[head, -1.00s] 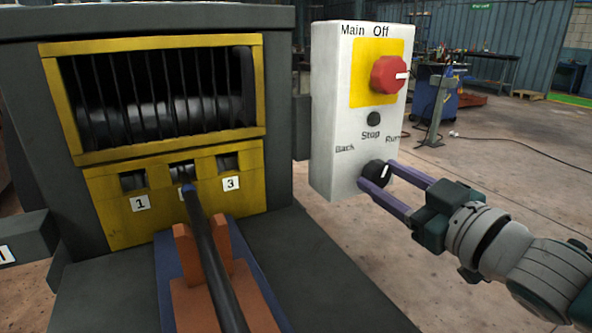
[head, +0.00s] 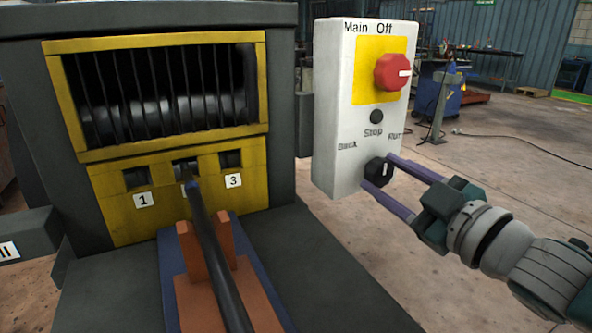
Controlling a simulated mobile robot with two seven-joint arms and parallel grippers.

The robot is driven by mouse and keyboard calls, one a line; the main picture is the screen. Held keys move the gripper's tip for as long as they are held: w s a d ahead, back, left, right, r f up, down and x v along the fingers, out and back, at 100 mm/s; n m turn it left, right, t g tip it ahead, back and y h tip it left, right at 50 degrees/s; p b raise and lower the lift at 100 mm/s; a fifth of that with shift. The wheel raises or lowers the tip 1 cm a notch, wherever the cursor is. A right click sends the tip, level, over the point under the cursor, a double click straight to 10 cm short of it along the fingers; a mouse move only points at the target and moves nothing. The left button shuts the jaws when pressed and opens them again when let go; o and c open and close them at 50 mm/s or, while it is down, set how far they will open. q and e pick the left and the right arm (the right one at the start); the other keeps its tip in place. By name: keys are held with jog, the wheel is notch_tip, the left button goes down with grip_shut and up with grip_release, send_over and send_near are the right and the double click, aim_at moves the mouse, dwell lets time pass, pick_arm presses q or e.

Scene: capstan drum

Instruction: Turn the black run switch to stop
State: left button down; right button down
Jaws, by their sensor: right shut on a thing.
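The black run switch (head: 379,172) is a round knob low on the white control box, below the labels Back, Stop and Run. Its small white pointer mark looks close to upright, roughly toward Stop; its exact angle is hard to read at this size. My right gripper (head: 377,170) comes in from the right with its two purple fingers on either side of the knob, one at upper right and one at lower left, shut on it. My left gripper is not in view.
To the left is a machine with a yellow guard (head: 100,220) and numbered slots. A dark bar (head: 207,235) rests on an orange support before it.

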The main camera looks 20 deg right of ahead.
jog(key=shift+c, duration=1.3)
grip_release()
jog(key=s+p, duration=0.1)
jog(key=s, duration=0.9)
jog(key=shift+d, duration=0.35)
